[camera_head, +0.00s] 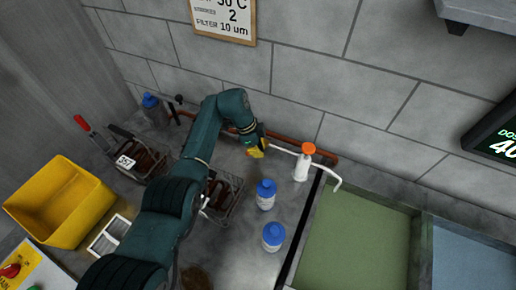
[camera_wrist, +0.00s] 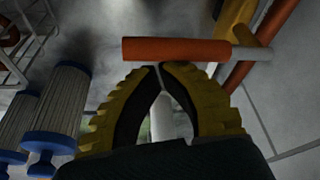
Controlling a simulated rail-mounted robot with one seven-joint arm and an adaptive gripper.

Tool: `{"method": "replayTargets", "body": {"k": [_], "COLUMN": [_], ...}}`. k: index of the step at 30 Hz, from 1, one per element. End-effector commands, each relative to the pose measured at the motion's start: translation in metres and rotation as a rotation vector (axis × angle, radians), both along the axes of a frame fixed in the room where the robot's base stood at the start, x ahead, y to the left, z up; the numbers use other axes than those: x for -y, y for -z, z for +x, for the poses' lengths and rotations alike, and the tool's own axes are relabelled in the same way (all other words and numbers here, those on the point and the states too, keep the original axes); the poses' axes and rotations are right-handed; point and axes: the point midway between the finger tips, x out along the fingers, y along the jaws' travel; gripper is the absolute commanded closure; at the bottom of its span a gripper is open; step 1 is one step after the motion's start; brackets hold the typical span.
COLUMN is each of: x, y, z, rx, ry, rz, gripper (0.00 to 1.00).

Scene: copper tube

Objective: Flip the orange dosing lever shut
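The orange lever grip (camera_wrist: 175,50) lies across the wrist view, with a short pale rod (camera_wrist: 252,53) at its right end. My gripper (camera_wrist: 159,68) has yellow fingers with dark inner pads. Its fingertips meet, or nearly meet, just beside the grip; I cannot tell whether they touch it. No object is held. In the head view my gripper (camera_head: 264,147) is at the left end of a thin white rod (camera_head: 284,151). That rod runs to a white dispenser body (camera_head: 301,167) with an orange cap (camera_head: 308,148). The orange grip is mostly hidden there by the fingers.
A copper tube (camera_head: 325,157) runs along the wall behind. A green-bottomed basin (camera_head: 358,240) is at right.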

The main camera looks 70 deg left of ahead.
Motion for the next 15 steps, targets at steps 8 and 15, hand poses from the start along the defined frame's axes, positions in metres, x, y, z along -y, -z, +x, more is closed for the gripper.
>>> {"method": "replayTargets", "body": {"k": [8,15], "x": [0.012,0.003], "y": [-0.038,-0.082], "z": [0.018,0.006], "rx": [0.007,0.005], "ry": [0.002,0.003], "rz": [0.006,0.001], "gripper": [1.0,1.0]}}
